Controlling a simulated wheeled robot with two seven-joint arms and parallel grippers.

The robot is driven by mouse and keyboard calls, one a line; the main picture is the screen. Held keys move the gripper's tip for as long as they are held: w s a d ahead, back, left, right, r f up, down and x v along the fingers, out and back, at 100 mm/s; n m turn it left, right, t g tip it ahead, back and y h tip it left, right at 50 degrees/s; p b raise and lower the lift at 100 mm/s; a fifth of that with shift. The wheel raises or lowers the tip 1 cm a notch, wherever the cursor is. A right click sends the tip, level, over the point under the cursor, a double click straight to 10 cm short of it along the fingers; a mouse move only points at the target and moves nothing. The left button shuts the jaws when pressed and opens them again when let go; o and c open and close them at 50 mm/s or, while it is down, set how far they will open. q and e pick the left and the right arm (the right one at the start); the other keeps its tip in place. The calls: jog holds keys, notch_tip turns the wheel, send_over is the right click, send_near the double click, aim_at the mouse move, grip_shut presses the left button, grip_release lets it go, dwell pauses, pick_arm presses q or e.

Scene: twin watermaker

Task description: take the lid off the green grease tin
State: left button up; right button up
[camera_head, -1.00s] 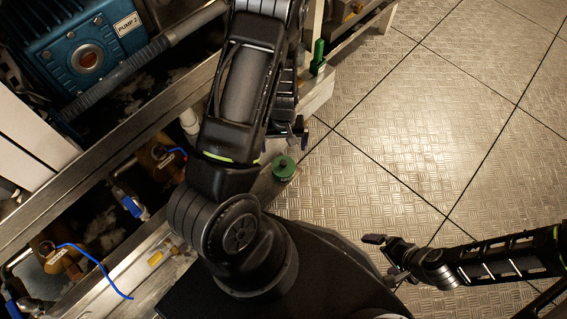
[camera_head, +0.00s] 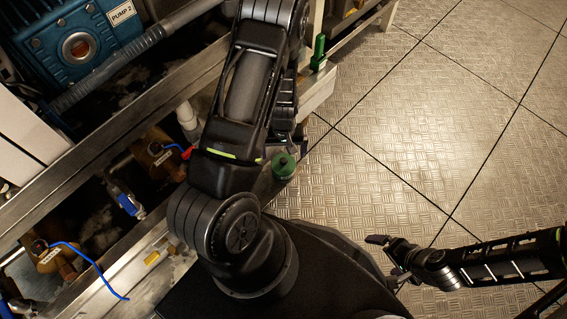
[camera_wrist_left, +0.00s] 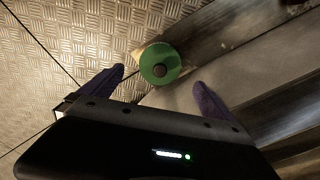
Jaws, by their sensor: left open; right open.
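The green grease tin (camera_head: 284,168) stands on the end of a ledge beside my left arm. In the head view the left gripper (camera_head: 296,142) is partly hidden by my arm, just above the tin in the picture. My right gripper (camera_head: 385,258) is open and empty over the floor.
A green bottle-like object (camera_head: 318,52) stands on the frame's corner near my left arm. A blue pump (camera_head: 75,42) and valves (camera_head: 160,155) with cables sit among metal rails at the left. The patterned floor (camera_head: 440,120) at the right is clear.

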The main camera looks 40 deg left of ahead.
aim_at(284, 160)
pick_arm(q)
notch_tip(284, 160, down, 6)
jog(key=shift+f+b, duration=0.1)
jog(key=shift+b, duration=1.15)
jog(key=shift+c, duration=0.6)
jog(key=c, duration=1.3)
jog(key=shift+d+r+p, duration=0.25)
jog(key=shift+r+p, duration=0.35)
jog(key=shift+r, duration=0.15)
notch_tip(284, 160, up, 6)
jog(key=p, duration=0.3)
jog(key=shift+r, duration=0.2)
jog(key=d+p, duration=0.1)
jog(key=d, duration=0.5)
jog(key=s+d+p, duration=0.1)
jog(key=d, duration=0.6)
jog(key=d+p, duration=0.1)
jog(key=d, duration=0.5)
jog(key=shift+s+d+f, duration=0.15)
jog(key=shift+d+f, duration=0.1)
jog(key=shift+f, duration=0.1)
